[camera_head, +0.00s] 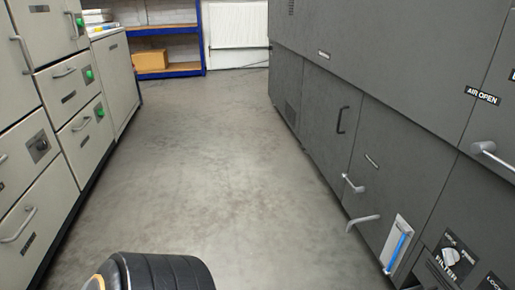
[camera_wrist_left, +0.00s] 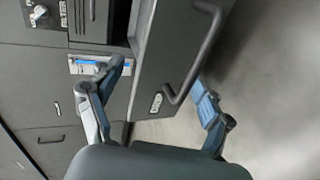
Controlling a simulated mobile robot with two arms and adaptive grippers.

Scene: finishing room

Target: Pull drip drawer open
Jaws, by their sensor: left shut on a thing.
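The drip drawer (camera_wrist_left: 160,62) shows in the left wrist view as a dark grey front with a bent grey bar handle (camera_wrist_left: 207,52) and a small label too blurred to read surely. It stands out from the cabinet face, with a dark gap beside it. My left gripper (camera_wrist_left: 160,85) has one blue-padded finger on each side of the drawer front and is shut on the drawer. The exact contact is hard to see. The drawer is out of the head view. My right gripper is in neither view.
A dark grey machine (camera_head: 315,95) with protruding handles, a blue gauge (camera_head: 398,248) and a filter knob (camera_head: 450,257) lines the right. Pale cabinets (camera_head: 70,95) line the left. The floor (camera_head: 215,150) between is clear, back to a blue shelf (camera_head: 170,72) holding a box (camera_head: 150,59).

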